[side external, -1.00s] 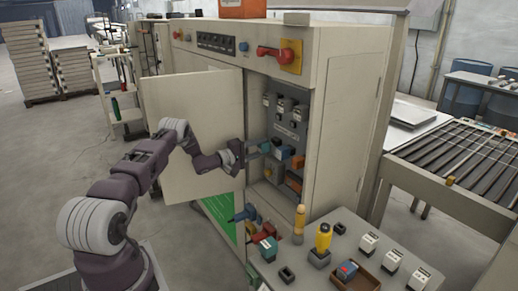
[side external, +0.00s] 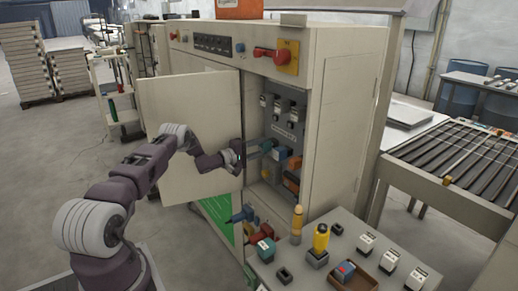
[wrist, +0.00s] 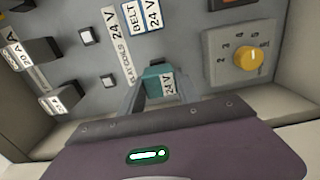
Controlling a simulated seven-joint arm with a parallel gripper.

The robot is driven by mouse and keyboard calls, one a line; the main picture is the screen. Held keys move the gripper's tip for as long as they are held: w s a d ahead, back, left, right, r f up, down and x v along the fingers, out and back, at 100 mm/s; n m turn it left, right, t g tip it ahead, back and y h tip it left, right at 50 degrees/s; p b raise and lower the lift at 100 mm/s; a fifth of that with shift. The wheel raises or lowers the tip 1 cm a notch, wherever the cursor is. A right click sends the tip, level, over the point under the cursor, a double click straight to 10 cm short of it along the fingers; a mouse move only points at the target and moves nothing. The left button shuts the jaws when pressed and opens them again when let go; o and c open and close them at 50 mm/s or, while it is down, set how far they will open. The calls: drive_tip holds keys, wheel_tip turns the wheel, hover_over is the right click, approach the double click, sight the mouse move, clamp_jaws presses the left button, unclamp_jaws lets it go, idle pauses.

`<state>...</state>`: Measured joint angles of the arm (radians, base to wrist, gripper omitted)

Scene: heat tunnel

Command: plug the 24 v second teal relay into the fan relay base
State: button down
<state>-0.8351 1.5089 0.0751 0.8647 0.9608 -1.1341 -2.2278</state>
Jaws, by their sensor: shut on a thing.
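My gripper (side external: 268,146) is inside the open cabinet and shut on a teal relay (side external: 279,152). In the wrist view the teal relay (wrist: 155,73) sits between the fingertips, with a white 24 V label facing the camera. It is close against the grey relay panel (wrist: 110,60); I cannot tell whether it touches or is seated. The fan relay base is not visible, and the held relay covers the panel right behind it. Another teal block (side external: 264,250) is down by the bench's left edge.
A yellow knob (wrist: 249,57) is on the panel to the right. The open cabinet door (side external: 190,130) stands behind my arm. A brown tray (side external: 371,285) is on the bench.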

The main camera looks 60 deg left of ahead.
drive_tip(key=shift+w, duration=0.45)
drive_tip(key=c, duration=0.8)
unclamp_jaws()
drive_tip(key=shift+o, duration=0.2)
drive_tip(key=s, duration=0.7)
